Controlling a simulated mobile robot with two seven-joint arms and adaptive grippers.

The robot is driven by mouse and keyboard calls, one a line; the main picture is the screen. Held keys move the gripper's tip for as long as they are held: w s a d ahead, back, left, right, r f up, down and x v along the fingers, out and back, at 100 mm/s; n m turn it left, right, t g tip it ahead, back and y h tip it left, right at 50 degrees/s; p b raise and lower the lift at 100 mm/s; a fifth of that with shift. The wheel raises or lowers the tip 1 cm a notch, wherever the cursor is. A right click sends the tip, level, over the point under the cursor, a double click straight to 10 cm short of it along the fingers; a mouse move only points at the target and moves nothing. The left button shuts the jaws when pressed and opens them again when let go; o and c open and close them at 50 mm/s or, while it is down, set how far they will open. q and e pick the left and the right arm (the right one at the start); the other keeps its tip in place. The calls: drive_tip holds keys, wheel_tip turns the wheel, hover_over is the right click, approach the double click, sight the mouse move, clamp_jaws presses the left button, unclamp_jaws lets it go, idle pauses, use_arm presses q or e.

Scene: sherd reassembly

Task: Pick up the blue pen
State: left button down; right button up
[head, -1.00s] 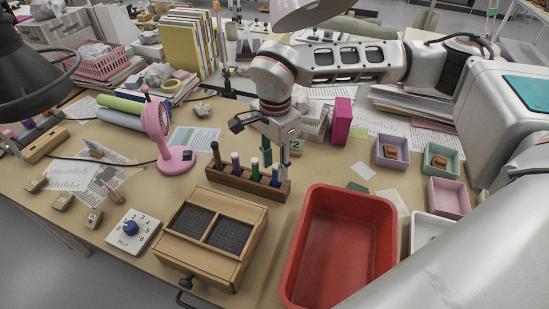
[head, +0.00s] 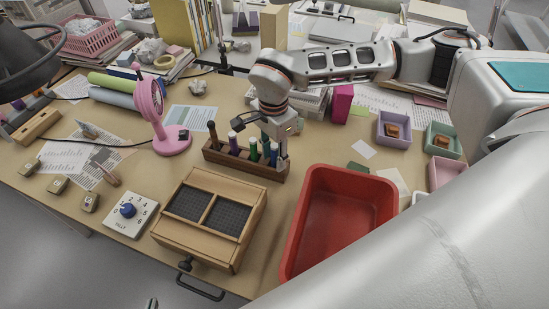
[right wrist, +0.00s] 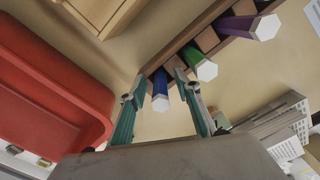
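The blue pen (head: 274,156) stands at the right end of a dark wooden rack (head: 240,165), beside green (head: 253,150), purple (head: 233,141) and dark brown (head: 212,134) pens. My right gripper (head: 273,146) is low over the rack's right end. In the right wrist view, the blue pen (right wrist: 160,88) with its pale end lies between the open fingers of the right gripper (right wrist: 161,85), with small gaps seeming to show. The green pen (right wrist: 201,64) is just beyond the right finger. Only a tip of my left gripper (head: 152,303) shows at the bottom edge.
A red bin (head: 340,225) stands right of the rack. A wooden box with dark mesh trays (head: 211,215) is in front. A magenta box (head: 343,103) and small pastel trays (head: 394,128) are to the right.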

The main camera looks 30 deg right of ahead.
clamp_jaws()
idle(0.3)
